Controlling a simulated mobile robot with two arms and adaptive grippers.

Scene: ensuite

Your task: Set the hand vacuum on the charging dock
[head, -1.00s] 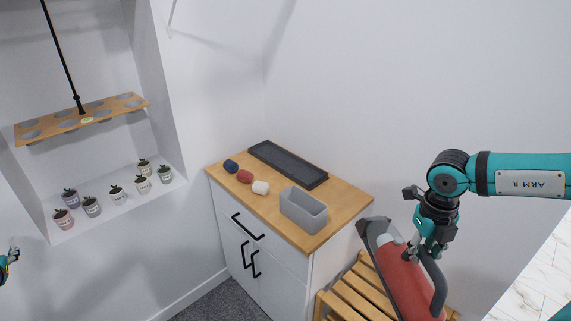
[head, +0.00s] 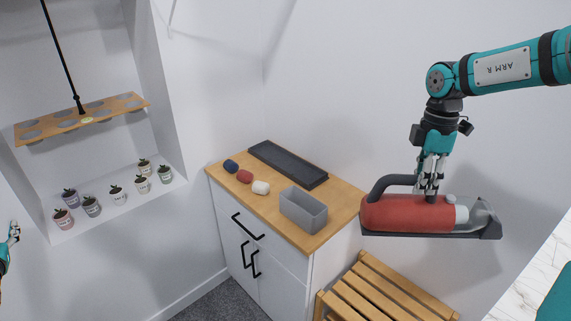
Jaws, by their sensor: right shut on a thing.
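The hand vacuum (head: 405,214) has a red body, a dark handle, a clear-grey nose and a dark flat underside. My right gripper (head: 430,192) points down and is shut on its handle. The vacuum hangs roughly level in the air, nose to the right, above the slatted wooden bench and right of the cabinet. A long dark tray-like base (head: 288,165), which looks like the charging dock, lies empty on the cabinet's wooden top against the wall. My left gripper (head: 14,232) is at the left edge, small, its jaws unclear.
The wooden-topped cabinet (head: 225,174) also holds a grey open bin (head: 303,210) and blue, red and white rolled items (head: 245,177) in front of the dock. The slatted bench (head: 370,290) stands below. Several potted plants (head: 118,195) sit in the niche under a hanging wooden shelf (head: 60,122).

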